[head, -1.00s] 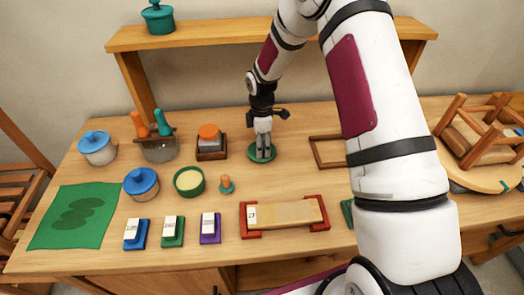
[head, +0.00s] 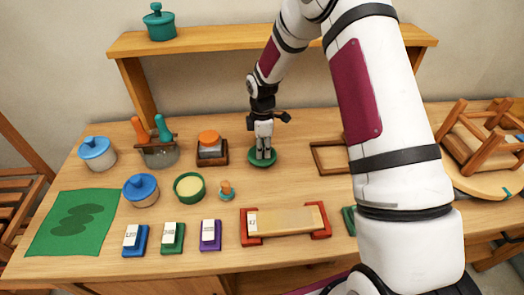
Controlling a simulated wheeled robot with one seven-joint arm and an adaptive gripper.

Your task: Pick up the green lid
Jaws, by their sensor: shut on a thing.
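The green lid (head: 262,160) is a flat dark green disc at the middle of the table, under my gripper. My gripper (head: 263,155) points straight down over the lid's middle, and its fingers are shut on it. The fingers hide the part of the lid that they hold. The lid looks at or just above the tabletop; I cannot tell whether it touches.
A wooden frame (head: 330,158) lies to the right. A shelf (head: 225,35) with a teal pot (head: 159,24) stands behind.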

